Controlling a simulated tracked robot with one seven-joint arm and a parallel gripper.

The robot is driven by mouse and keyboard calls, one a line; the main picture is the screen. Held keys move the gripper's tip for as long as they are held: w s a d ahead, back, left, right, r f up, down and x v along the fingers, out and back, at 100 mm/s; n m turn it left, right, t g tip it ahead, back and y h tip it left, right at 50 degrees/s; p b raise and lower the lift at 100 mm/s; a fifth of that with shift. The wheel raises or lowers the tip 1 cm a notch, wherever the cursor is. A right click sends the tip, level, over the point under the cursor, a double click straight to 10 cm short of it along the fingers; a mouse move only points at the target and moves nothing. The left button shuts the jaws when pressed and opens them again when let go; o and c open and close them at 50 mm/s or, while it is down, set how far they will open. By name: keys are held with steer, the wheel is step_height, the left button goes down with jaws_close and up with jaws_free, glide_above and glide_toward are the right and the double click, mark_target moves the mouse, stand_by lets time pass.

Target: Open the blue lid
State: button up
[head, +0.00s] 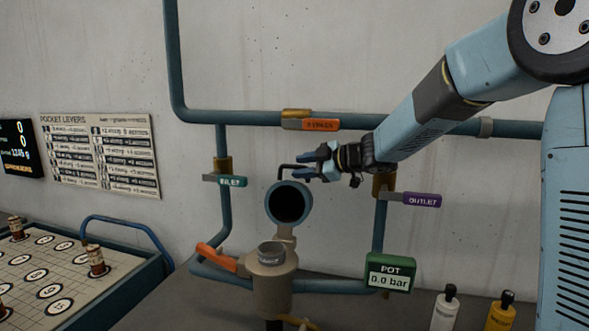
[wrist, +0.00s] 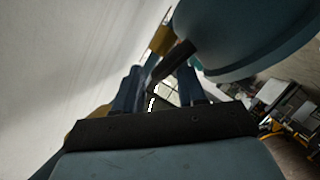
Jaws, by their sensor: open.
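The blue lid (head: 272,211) stands tipped up on its hinge above the pot (head: 272,278). It is a round teal-blue rim with a dark inside that faces me. The pot's round mouth below it is uncovered. A thin dark handle (head: 284,167) juts from the lid's top. My gripper (head: 307,164) is open beside the handle, just above and right of the lid. In the wrist view the lid (wrist: 245,35) fills the upper right, and its dark handle (wrist: 174,58) reaches toward my open fingers (wrist: 160,85). I cannot tell whether they touch.
Blue pipes with a bypass lever (head: 311,124), inlet lever (head: 226,181) and outlet lever (head: 412,198) surround the pot. An orange lever (head: 216,257) is at its left. A green gauge (head: 390,273) reads 0.0 bar. Bottles (head: 446,310) stand front right; a tray (head: 130,281) is left.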

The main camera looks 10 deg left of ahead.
mark_target(295, 167)
steer(key=shift+x, duration=1.55)
steer(key=shift+c, duration=0.4)
jaws_close()
